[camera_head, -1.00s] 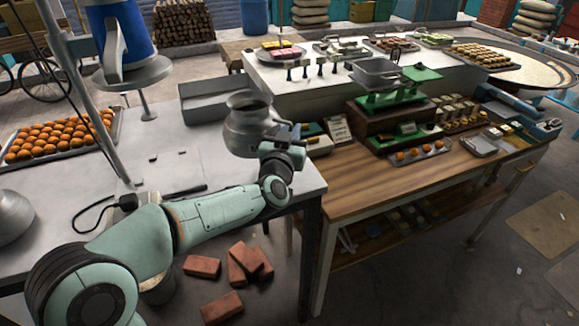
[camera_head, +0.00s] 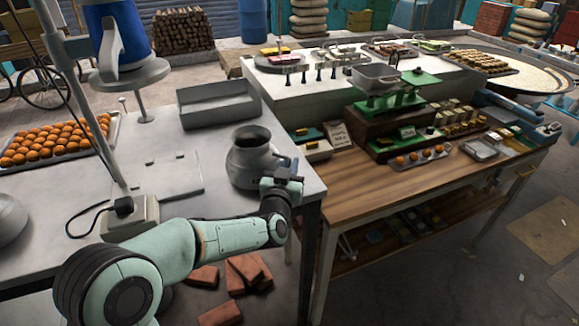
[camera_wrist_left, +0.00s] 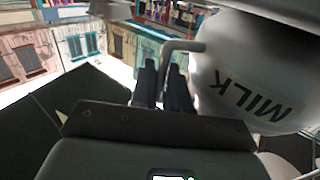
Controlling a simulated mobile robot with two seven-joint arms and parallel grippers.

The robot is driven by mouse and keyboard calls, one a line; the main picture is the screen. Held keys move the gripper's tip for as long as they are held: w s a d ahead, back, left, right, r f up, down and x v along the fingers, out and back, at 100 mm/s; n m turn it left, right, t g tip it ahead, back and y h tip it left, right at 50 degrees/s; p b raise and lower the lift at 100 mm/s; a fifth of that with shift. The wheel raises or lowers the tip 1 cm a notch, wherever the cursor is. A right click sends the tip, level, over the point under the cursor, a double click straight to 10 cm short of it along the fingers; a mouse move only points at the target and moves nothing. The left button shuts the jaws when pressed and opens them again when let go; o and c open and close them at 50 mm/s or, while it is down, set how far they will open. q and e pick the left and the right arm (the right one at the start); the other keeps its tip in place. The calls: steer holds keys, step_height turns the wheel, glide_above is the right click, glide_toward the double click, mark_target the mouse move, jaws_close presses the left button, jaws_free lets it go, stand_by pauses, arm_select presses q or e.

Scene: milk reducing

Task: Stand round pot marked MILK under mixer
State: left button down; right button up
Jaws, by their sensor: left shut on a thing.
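The round grey metal pot (camera_head: 252,162) is upright at the right part of the grey table, near its edge. I cannot tell whether its base touches the tabletop. In the left wrist view the pot (camera_wrist_left: 235,70) shows the word MILK and a bent side handle (camera_wrist_left: 182,46). My left gripper (camera_head: 282,185) is at the pot's right side, shut on the handle; its fingers (camera_wrist_left: 165,85) also show in the wrist view. The mixer (camera_head: 122,40), with a blue motor housing, stands at the left on a pole above a flat base plate (camera_head: 160,178). My right gripper is out of view.
An empty grey tray (camera_head: 218,106) lies behind the pot. A tray of orange round goods (camera_head: 55,145) is at the left. A switch box (camera_head: 130,215) with a cable sits at the front. The wooden counter (camera_head: 380,195) with green scales adjoins at the right.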

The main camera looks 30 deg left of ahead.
arm_select(q)
steer(key=shift+r, duration=0.2)
steer(key=shift+f, duration=0.1)
steer(key=c, duration=1.5)
jaws_free()
steer(key=shift+f, duration=0.25)
steer(key=o, duration=0.4)
